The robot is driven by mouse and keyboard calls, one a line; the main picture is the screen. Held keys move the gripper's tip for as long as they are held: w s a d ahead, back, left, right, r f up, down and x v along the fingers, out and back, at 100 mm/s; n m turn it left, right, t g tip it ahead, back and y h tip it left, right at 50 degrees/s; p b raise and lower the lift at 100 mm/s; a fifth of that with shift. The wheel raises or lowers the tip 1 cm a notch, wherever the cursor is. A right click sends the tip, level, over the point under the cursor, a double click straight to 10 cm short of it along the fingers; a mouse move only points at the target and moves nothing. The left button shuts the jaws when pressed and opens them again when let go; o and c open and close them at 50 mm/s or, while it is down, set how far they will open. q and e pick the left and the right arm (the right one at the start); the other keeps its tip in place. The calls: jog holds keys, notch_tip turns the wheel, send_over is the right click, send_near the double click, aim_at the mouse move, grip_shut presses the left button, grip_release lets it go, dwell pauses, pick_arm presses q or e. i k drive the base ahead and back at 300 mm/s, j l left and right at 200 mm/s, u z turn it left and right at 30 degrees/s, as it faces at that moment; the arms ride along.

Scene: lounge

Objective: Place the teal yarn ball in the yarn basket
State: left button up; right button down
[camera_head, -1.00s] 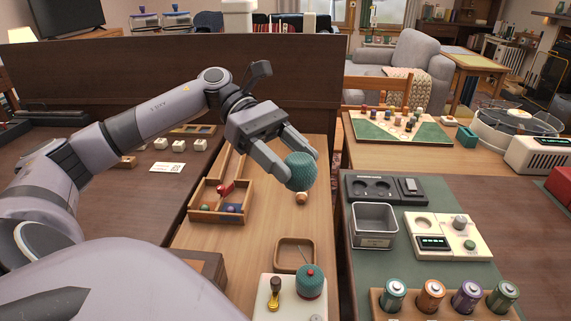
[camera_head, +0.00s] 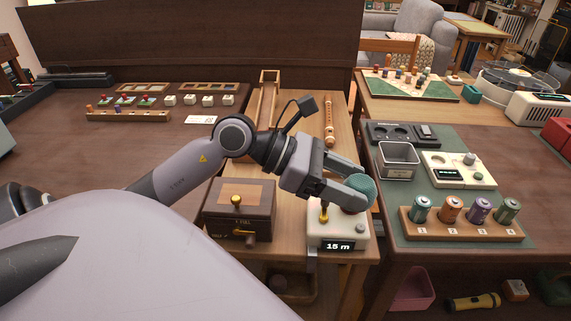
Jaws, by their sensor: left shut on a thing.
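The teal yarn ball (camera_head: 365,190) is between the fingers of my left gripper (camera_head: 352,187), which is shut on it. The fingers cover part of the ball. The ball overlaps the back right of a white device (camera_head: 338,243) with a brass knob and a "15 m" display. I cannot tell whether it touches the device. No yarn basket shows clearly; a dim brown container (camera_head: 290,283) lies in shadow below the narrow table, and I cannot tell whether it is the basket. My right gripper is not in view.
A dark wooden box (camera_head: 238,212) stands left of the device, under my left arm. A wooden recorder (camera_head: 330,122) lies behind. A battery rack (camera_head: 462,224) and a metal bin (camera_head: 397,160) stand on the right table. A pink bin (camera_head: 412,290) is below it.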

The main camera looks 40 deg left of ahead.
aim_at(299, 294)
jog(key=i+l, duration=0.15)
jog(key=l, duration=0.25)
jog(key=i+l, duration=0.2)
jog(key=l, duration=0.2)
jog(key=i+l, duration=0.15)
jog(key=l, duration=0.25)
jog(key=i+l+u, duration=0.1)
jog(key=u, duration=0.2)
jog(key=l+u, duration=0.3)
jog(key=u, duration=0.9)
